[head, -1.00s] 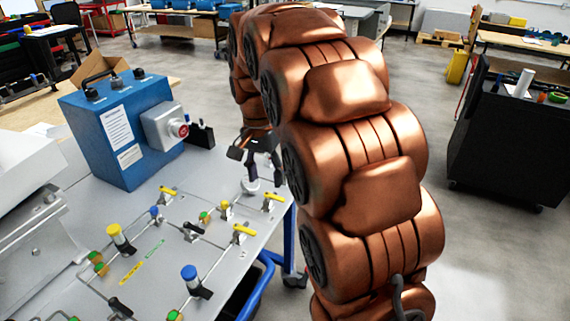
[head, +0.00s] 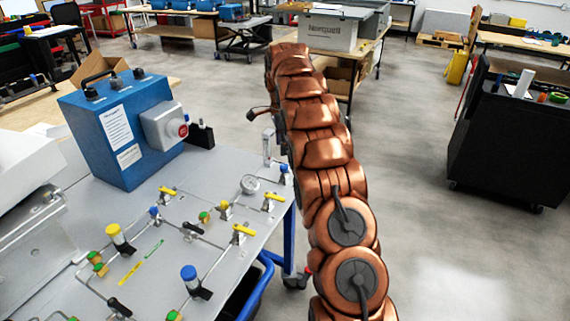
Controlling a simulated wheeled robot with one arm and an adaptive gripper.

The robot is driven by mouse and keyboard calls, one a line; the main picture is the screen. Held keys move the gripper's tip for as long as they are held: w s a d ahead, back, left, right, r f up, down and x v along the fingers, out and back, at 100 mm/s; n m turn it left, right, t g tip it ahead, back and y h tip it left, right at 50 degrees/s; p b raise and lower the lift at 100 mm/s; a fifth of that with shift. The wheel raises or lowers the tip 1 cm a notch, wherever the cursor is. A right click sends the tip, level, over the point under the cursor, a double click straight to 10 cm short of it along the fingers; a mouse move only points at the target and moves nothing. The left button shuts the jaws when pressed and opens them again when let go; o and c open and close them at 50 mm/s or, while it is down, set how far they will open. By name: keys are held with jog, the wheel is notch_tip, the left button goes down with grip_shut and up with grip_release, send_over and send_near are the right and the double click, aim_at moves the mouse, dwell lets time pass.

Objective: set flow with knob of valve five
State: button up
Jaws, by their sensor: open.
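The panel (head: 225,262) carries pipes and several valves. No number five is readable, so I cannot tell which knob belongs to valve five. A small blue knob (head: 284,170) sits at the panel's far right corner, beside a clear upright flow meter (head: 268,146). Other blue knobs are a tall one (head: 189,273) near the front and a small one (head: 154,212) in the middle. My gripper (head: 262,113) is open, above and behind the flow meter, apart from the panel. One dark finger shows left of my arm; the rest is hidden behind the arm.
A round gauge (head: 249,184) and several yellow-handled valves (head: 243,231) stand on the panel. A blue box (head: 120,135) with a red button (head: 183,131) stands at the back left. A black cabinet (head: 510,145) is at right. The floor between is clear.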

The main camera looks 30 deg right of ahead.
aim_at(284, 165)
jog(key=shift+w+d+f+m, duration=0.4)
jog(key=shift+d+f, duration=0.25)
jog(key=shift+d, duration=0.05)
jog(key=shift+w+d+f, duration=0.1)
jog(key=shift+d+f, duration=0.05)
jog(key=shift+f, duration=0.1)
jog(key=shift+f+p, duration=1)
jog(key=shift+f, duration=2.75)
jog(key=shift+c, duration=0.2)
grip_shut()
